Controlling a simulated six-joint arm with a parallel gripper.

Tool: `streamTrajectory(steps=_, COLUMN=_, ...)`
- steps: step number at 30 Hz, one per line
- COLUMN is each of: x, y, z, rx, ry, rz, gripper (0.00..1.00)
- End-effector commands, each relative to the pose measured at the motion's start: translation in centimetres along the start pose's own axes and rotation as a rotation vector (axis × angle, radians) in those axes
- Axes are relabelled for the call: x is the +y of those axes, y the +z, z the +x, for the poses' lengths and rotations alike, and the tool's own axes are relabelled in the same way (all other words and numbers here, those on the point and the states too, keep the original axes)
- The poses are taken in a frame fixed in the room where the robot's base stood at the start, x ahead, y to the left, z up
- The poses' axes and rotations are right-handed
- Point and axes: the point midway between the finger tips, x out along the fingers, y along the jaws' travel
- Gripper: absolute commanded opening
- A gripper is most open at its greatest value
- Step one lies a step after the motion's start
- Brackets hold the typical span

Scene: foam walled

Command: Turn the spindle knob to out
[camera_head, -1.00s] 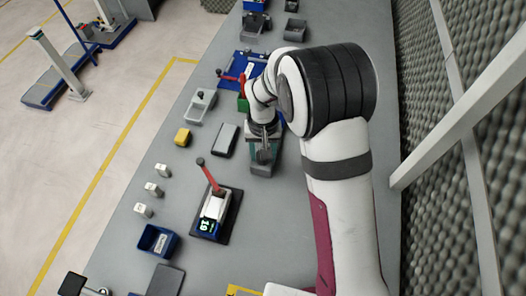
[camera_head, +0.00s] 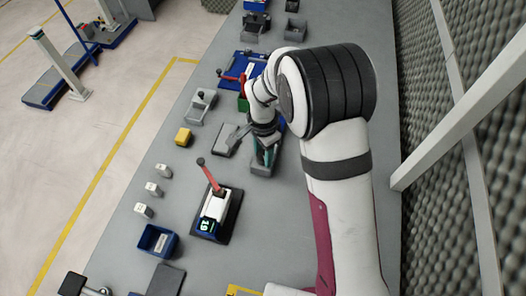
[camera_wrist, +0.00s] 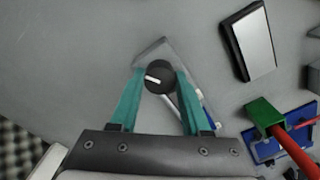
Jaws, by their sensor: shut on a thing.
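The spindle knob (camera_wrist: 160,77) is a dark round knob with a white pointer line that points left and slightly up in the wrist view. It sits on a unit with a pale, partly see-through edge (camera_wrist: 152,48). My gripper (camera_wrist: 159,74) has two teal fingers, one on each side of the knob, and is shut on it. In the head view my gripper (camera_head: 266,152) is over the grey unit (camera_head: 262,172), and the knob is hidden there. I cannot read any label by the knob.
A flat dark-framed plate (camera_head: 225,140) lies just left of my gripper. A device with a red lever (camera_head: 213,213) stands nearer the front. Foam covers the right wall.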

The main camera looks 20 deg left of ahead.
Motion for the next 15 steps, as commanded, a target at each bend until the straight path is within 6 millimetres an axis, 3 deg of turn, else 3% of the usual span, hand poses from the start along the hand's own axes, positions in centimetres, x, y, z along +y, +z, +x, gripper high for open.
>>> streamTrajectory(steps=15, x=-0.03, y=0.03, z=0.00, rx=-0.001, ry=0.001, rz=0.488, gripper=0.00)
